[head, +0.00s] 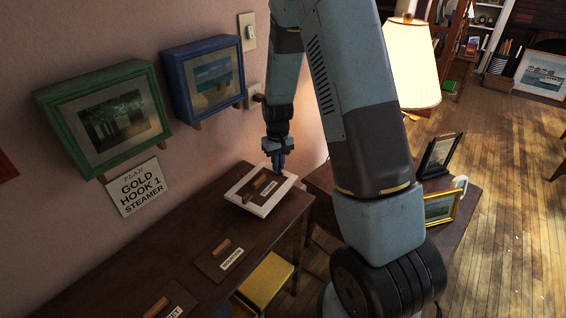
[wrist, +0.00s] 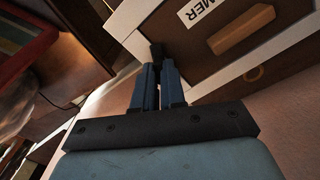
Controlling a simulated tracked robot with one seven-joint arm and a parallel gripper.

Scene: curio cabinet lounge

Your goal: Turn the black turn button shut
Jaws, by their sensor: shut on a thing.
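The black turn button (wrist: 156,49) shows in the wrist view at the edge of a brown panel (wrist: 192,55) with a white frame (wrist: 128,22). My gripper (wrist: 159,70) is shut on the button, its blue fingers close together with the button's dark end showing beyond them. In the head view my gripper (head: 278,168) points down at the far edge of the same white-framed panel (head: 240,201). The button is hidden there behind the fingers. The panel has a wooden handle (wrist: 245,30) and a label ending in "MER" (wrist: 203,9).
A lamp (head: 412,65) and picture frames stand right.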

